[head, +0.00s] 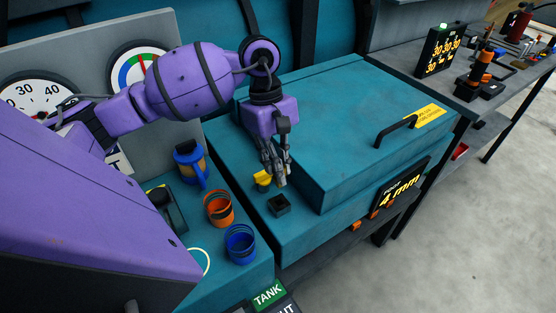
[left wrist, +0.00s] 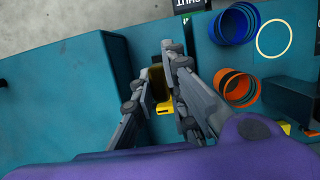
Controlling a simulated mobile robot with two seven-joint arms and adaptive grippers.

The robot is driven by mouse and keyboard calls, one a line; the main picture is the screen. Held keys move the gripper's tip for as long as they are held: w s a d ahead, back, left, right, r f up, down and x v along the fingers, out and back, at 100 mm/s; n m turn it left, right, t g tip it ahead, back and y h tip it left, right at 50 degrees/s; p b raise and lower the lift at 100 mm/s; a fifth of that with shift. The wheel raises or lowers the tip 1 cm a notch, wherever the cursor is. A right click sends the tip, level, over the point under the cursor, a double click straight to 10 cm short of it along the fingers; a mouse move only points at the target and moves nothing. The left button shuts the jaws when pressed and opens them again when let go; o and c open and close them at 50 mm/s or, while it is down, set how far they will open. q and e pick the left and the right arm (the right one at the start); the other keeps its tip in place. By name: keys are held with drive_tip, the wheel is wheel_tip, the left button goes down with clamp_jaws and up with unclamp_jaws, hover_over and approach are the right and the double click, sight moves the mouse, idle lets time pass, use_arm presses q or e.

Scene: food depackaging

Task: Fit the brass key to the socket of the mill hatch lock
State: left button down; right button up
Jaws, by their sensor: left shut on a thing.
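My right gripper is out of view.
A raised teal hatch (head: 330,120) with a black handle (head: 397,130) stands right of the gripper. Orange (head: 219,209) and blue (head: 240,243) cups and a blue-orange jug (head: 190,162) stand left. A "4 mm" display (head: 402,187) is on the front.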

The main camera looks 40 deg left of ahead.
use_arm(q)
drive_tip(key=shift+f, duration=0.1)
drive_tip(key=shift+f+b, duration=0.75)
drive_tip(key=shift+f, duration=0.45)
drive_tip(key=shift+f+b, duration=0.45)
drive_tip(key=shift+f, duration=0.45)
drive_tip(key=shift+f+b, duration=0.35)
drive_tip(key=shift+f, duration=0.35)
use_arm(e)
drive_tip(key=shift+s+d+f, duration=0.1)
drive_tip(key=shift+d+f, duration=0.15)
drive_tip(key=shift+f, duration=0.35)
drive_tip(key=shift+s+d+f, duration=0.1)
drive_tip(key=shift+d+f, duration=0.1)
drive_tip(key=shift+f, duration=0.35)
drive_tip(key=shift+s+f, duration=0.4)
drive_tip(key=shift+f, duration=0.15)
use_arm(q)
drive_tip(key=shift+b, duration=0.5)
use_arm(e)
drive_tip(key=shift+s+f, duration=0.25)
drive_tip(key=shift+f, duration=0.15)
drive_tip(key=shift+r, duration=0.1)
